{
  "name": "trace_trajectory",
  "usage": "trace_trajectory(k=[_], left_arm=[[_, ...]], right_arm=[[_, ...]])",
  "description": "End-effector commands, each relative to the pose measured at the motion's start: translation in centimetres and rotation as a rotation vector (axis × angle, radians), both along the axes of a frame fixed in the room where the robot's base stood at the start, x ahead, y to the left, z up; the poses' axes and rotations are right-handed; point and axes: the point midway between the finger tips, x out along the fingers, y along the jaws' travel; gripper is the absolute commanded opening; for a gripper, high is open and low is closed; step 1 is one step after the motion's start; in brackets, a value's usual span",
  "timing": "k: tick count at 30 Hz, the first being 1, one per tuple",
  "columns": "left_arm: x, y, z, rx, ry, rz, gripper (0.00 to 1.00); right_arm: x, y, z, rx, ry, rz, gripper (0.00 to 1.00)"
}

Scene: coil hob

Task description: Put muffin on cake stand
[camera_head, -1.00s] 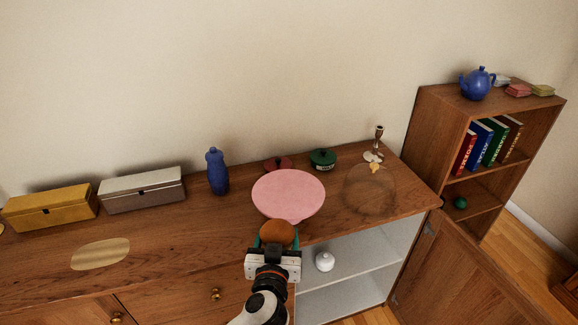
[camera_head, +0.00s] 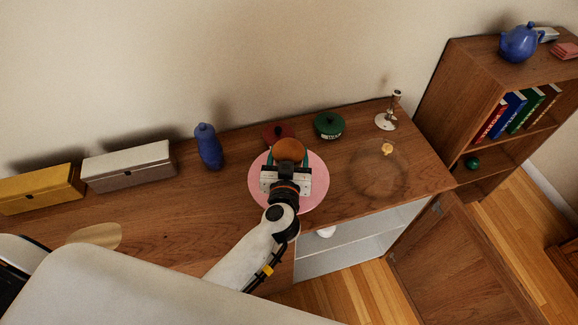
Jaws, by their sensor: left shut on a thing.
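The pink round cake stand (camera_head: 317,191) stands on the wooden sideboard in the head view. My left gripper (camera_head: 288,160) reaches in over it and is shut on the orange-brown muffin (camera_head: 289,149). The muffin appears over the far part of the stand's plate. I cannot tell whether it touches the plate. The gripper and wrist hide the middle of the stand. My right gripper is not in view.
A clear glass dome with a yellow knob (camera_head: 387,149) stands right of the stand. Behind are a red pot (camera_head: 278,132), a green pot (camera_head: 328,125) and a candlestick (camera_head: 388,118). A blue bottle (camera_head: 208,147) and a silver box (camera_head: 130,167) stand left.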

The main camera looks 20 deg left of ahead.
Motion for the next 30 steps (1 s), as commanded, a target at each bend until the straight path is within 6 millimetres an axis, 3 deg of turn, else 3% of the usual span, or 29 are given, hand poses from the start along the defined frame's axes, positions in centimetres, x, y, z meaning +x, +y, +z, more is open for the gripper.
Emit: trace_trajectory(k=[1, 13, 26, 27, 30], left_arm=[[0.0, 0.0, -1.3, 0.000, 0.001, 0.001, 0.41], [0.1, 0.1, -5.9, 0.001, -0.001, 0.000, 0.41], [0.1, 0.1, -6.5, 0.000, -0.002, 0.000, 0.41], [0.1, 0.0, -6.6, 0.000, -0.001, 0.000, 0.66], [0.1, 0.0, -6.5, -0.001, -0.002, 0.000, 0.82]], right_arm=[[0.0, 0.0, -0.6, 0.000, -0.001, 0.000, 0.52], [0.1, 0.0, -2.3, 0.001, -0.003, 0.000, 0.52], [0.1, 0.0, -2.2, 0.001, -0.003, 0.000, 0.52], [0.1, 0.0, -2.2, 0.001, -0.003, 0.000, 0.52], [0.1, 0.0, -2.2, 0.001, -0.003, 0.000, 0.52]])
